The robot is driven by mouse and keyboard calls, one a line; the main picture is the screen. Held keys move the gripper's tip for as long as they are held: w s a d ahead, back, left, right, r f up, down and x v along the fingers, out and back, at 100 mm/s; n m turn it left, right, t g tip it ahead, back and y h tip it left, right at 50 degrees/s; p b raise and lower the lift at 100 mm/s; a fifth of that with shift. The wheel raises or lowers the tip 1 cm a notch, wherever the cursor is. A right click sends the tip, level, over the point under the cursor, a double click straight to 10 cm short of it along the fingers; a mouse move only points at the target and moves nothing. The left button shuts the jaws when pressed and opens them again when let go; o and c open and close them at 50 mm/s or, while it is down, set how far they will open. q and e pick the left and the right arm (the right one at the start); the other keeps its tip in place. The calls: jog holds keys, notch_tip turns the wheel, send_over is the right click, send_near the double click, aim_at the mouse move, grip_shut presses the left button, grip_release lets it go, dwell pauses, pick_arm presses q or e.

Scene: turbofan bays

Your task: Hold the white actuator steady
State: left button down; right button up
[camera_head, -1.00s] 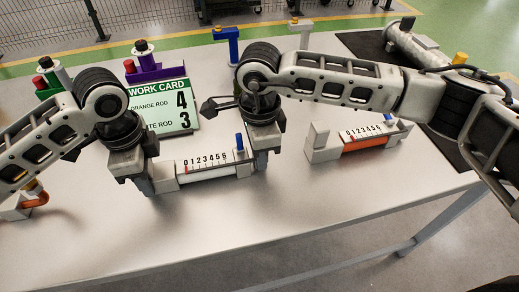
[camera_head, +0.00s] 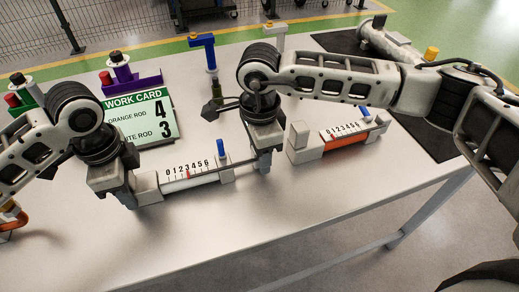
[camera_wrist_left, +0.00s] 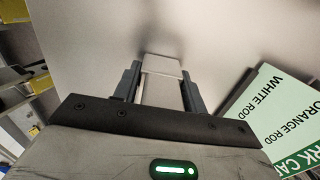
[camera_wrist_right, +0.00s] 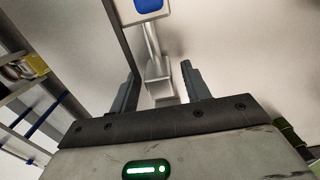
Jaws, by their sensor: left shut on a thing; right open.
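The white actuator (camera_head: 190,181) lies on the table, with a 0–6 scale, a red mark near 3 and an upright blue lever (camera_head: 221,150) at its right end. My left gripper (camera_head: 135,193) is shut on its left end block (camera_wrist_left: 162,66). In the right wrist view, a white rod (camera_wrist_right: 153,42) runs from the actuator's body to a small end block (camera_wrist_right: 159,72). My right gripper (camera_wrist_right: 160,82) is open, its fingers on either side of that block with gaps. In the head view the right gripper (camera_head: 264,160) hides much of the rod end.
The work card (camera_head: 145,118) reads orange rod 4, white rod 3. The orange actuator (camera_head: 345,139) with its blue lever lies to the right. Purple (camera_head: 135,82) and green stands are at back left; blue (camera_head: 209,60) and white T-shaped pieces stand behind. The table front is clear.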

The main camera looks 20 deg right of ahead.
notch_tip(320, 180, up, 12)
dwell(0.4)
pick_arm(q)
jog(key=c, duration=0.8)
grip_release()
jog(key=shift+o, duration=0.4)
